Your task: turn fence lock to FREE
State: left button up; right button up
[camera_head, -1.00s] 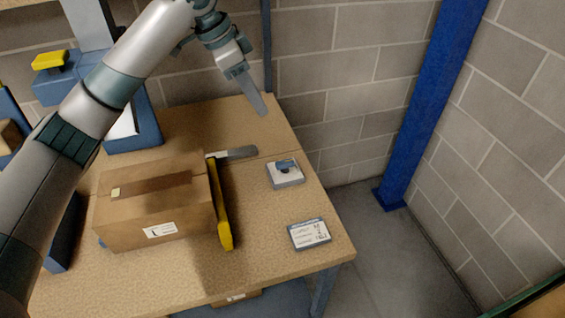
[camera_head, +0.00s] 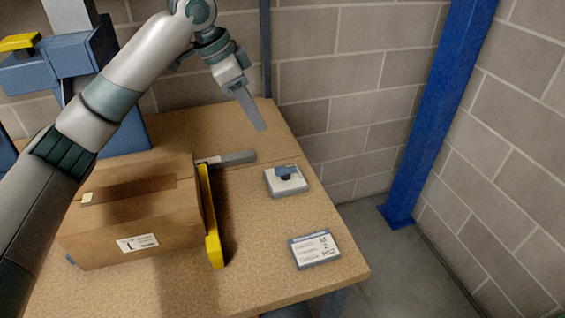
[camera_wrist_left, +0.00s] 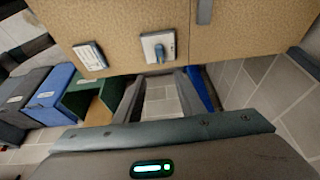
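The fence lock looks like a small pale block (camera_head: 279,187) with a blue knob (camera_head: 285,170) on top, near the right edge of the table. It also shows in the left wrist view (camera_wrist_left: 150,51), where the blue knob (camera_wrist_left: 159,50) is seen from above. The yellow fence (camera_head: 211,225) lies along the carton's right side, with a grey bar (camera_head: 230,158) at its far end. My left gripper (camera_head: 258,121) hangs above the far part of the table, behind the lock and apart from it. In the left wrist view its two fingers (camera_wrist_left: 158,98) are spread and empty.
A cardboard carton (camera_head: 130,215) stands on the wooden table (camera_head: 255,240) left of the fence. A labelled card or plate (camera_head: 315,249) lies near the front right corner. A blue post (camera_head: 425,110) and block walls stand beyond. The tabletop around the lock is clear.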

aim_at(285, 167)
pick_arm(q)
jog(key=shift+f, duration=0.1)
